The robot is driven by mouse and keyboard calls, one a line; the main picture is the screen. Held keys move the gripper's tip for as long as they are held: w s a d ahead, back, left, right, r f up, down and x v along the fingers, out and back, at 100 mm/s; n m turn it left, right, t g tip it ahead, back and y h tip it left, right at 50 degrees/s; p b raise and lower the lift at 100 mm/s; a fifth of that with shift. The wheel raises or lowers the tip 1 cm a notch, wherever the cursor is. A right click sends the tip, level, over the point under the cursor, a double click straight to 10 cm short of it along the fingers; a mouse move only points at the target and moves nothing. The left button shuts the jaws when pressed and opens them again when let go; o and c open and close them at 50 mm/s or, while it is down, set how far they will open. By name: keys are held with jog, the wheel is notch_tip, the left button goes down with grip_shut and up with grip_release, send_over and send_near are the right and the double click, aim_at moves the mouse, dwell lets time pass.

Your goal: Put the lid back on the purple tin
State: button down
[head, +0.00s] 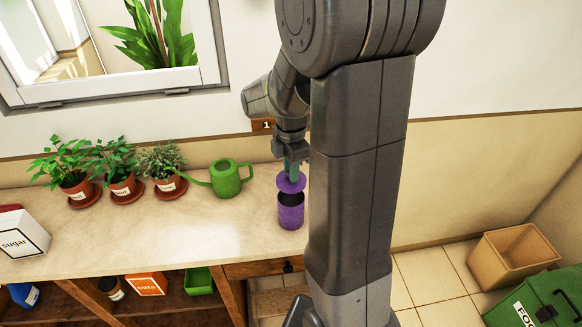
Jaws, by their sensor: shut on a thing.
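The purple tin (291,214) stands upright on the counter near its right end, with its dark open mouth showing. A purple lid (291,183) is held roughly level just above the tin's mouth, with a small gap between them. My gripper (294,164) points down over the tin and is shut on the lid's upper side. The exact grip on the lid is small and hard to make out. My arm hides the area to the right of the tin.
A green watering can (226,179) stands left of the tin. Several potted herbs (121,185) line the back wall, and a sugar box (22,233) stands far left. The counter (170,235) is clear in front. A tan bin (515,256) and green box (545,300) are on the floor.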

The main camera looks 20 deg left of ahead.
aim_at(291, 185)
jog(key=shift+f+b, duration=2.05)
jog(key=shift+f, duration=0.85)
jog(key=shift+f, duration=0.15)
jog(key=c, duration=0.7)
grip_release()
jog(key=shift+r+p, duration=2.85)
jog(key=shift+r, duration=0.7)
grip_shut()
